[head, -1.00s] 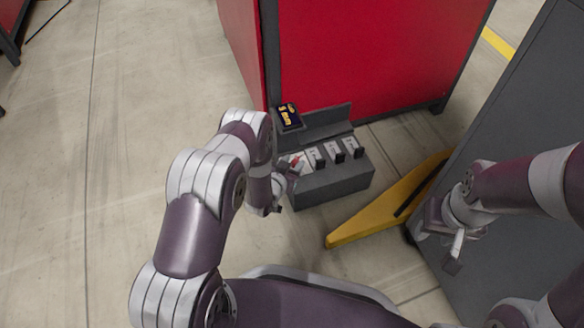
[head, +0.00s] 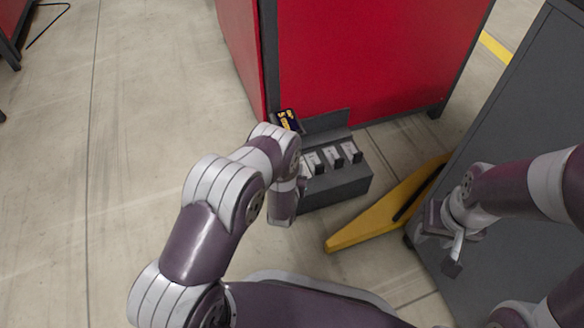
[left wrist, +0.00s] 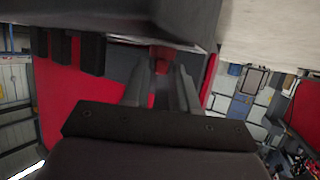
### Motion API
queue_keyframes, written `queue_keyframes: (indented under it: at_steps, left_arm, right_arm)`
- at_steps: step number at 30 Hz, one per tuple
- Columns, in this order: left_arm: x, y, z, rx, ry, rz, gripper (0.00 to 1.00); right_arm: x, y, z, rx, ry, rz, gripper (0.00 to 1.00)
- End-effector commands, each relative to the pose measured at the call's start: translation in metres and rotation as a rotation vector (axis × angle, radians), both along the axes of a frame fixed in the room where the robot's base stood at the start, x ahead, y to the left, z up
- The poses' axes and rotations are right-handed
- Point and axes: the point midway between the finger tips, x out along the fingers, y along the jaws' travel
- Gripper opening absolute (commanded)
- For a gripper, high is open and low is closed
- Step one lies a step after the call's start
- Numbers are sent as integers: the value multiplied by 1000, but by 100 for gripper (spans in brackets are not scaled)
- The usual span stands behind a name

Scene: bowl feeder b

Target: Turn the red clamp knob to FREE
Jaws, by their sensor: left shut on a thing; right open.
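The red clamp knob (left wrist: 162,53) shows in the left wrist view between the fingertips of my left gripper (left wrist: 163,72), which is shut on it. In the head view my left forearm covers the knob and the left gripper. The grey clamp box (head: 340,187) stands on the floor in front of the red cabinet, with several black levers on pale plates (head: 333,156) along its top. The knob's label and pointer cannot be read. My right gripper (head: 452,262) is open and empty, off to the right beside the grey cabinet.
A red cabinet (head: 370,60) stands behind the box. A dark panel with yellow markings (head: 289,120) sits at the box's back left. A yellow bracket (head: 385,210) lies to the right, near a dark grey cabinet (head: 520,110).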

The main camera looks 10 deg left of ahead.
Motion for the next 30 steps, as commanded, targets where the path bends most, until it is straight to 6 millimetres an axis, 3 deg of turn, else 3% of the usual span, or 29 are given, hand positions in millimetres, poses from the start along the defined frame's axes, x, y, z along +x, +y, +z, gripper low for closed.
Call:
queue_keyframes:
  at_steps: [11,30]
  left_arm:
    - [3,-12,-3,-4,-1,350,0]
    - [11,-20,-4,-4,1,833,0]
  right_arm:
    - [0,0,-7,0,0,0,43]
    - [0,0,-52,0,0,0,43]
